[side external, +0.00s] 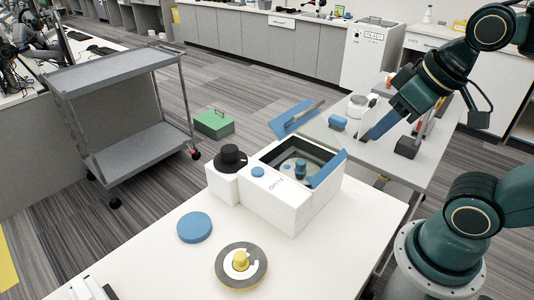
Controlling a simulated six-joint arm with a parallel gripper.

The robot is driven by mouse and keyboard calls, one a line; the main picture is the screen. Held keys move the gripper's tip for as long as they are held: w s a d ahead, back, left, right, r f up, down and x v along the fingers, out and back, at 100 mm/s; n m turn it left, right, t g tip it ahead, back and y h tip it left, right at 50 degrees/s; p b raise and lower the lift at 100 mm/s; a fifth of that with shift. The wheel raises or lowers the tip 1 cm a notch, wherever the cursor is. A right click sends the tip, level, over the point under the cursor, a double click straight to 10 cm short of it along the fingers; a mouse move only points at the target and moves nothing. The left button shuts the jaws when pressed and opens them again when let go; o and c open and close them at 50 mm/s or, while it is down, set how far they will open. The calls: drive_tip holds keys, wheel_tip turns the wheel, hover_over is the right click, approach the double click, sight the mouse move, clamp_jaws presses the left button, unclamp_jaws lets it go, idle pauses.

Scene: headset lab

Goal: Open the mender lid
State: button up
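The white box-shaped machine (277,208), which I take to be the mender, stands at the back of the white table. Its top shows a dark opening with a grey disc and a blue knob (300,169) inside. A blue flap (327,170) rises at a slant along the right edge of the opening. A second blue panel with a grey handle (296,117) shows behind the machine; I cannot tell whether it is attached. My gripper (374,134), with blue fingers, is above the grey side table, apart from the machine. Its finger gap is not clear.
A round blue lid (194,227) and a grey disc with a yellow knob (240,264) lie on the front table. A black knob (230,157) tops the machine's left block. The side table holds a white jar (357,106) and a small blue item (338,122).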

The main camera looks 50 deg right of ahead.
drive_tip(key=c, duration=0.6)
drive_tip(key=shift+w+r, duration=0.3)
drive_tip(key=shift+w, duration=0.1)
clamp_jaws()
drive_tip(key=w+d+r+g, duration=0.1)
drive_tip(key=w+r+g, duration=0.1)
drive_tip(key=w, duration=0.8)
drive_tip(key=w+d+r+g, duration=0.2)
drive_tip(key=w, duration=0.8)
drive_tip(key=shift+d+g, duration=0.15)
drive_tip(key=shift+g, duration=0.25)
